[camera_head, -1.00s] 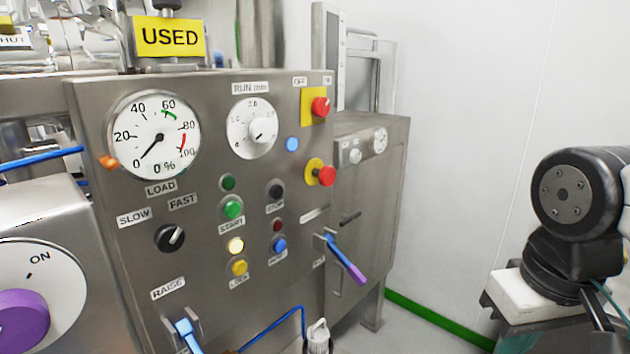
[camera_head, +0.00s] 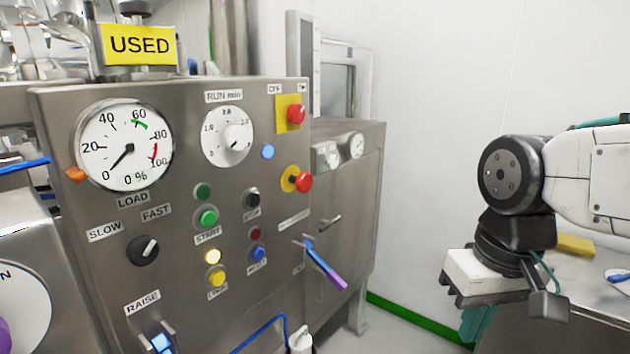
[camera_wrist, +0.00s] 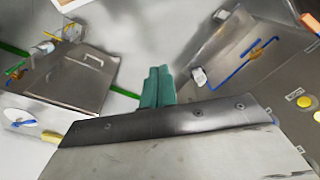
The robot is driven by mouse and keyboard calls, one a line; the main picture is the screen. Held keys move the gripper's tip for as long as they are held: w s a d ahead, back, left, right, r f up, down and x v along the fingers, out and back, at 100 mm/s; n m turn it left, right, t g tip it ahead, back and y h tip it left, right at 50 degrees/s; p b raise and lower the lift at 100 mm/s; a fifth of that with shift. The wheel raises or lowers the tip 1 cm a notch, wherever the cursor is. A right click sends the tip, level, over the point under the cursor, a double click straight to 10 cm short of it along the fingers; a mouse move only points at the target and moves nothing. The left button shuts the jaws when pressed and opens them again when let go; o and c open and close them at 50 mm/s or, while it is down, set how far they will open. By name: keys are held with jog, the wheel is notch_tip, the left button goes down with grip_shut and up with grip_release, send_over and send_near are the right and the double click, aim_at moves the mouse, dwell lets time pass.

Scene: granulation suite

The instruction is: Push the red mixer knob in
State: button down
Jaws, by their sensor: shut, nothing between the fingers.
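A red round knob (camera_head: 304,182) on a round yellow plate sticks out from the right side of the steel control panel (camera_head: 180,225). Above it, another red knob (camera_head: 296,114) sits on a square yellow plate under an OFF label. I cannot tell from the markings which one is called the mixer knob. In the wrist view, my gripper (camera_wrist: 158,75) has its teal fingers together and empty, apart from any knob. In the head view, my arm is at the right, well clear of the panel, with a teal part low beneath the wrist. Neither red knob is clear in the wrist view.
A lever with a purple end (camera_head: 325,266) juts from the panel below the red knobs. A LOAD gauge (camera_head: 123,145), a RUN dial (camera_head: 228,136) and several buttons fill the panel. A steel cabinet (camera_head: 350,220) stands behind it. A bench (camera_head: 590,300) is at the lower right.

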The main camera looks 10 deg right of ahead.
jog(key=w+a+r+m+t+y, duration=0.2)
jog(key=w+r, duration=0.3)
jog(key=w, duration=0.3)
jog(key=w+a+r+m+t+y, duration=0.1)
jog(key=w+r+m, duration=0.3)
jog(key=w, duration=0.5)
jog(key=w+a+r+m+t+y, duration=0.2)
jog(key=w+r, duration=0.4)
jog(key=w, duration=0.3)
jog(key=shift+a+m+t+y, duration=0.3)
jog(key=shift+a+m+t, duration=0.25)
jog(key=shift+a, duration=0.2)
jog(key=shift+f, duration=0.1)
send_near(307, 188)
jog(key=shift+x, duration=2.95)
jog(key=shift+a, duration=0.1)
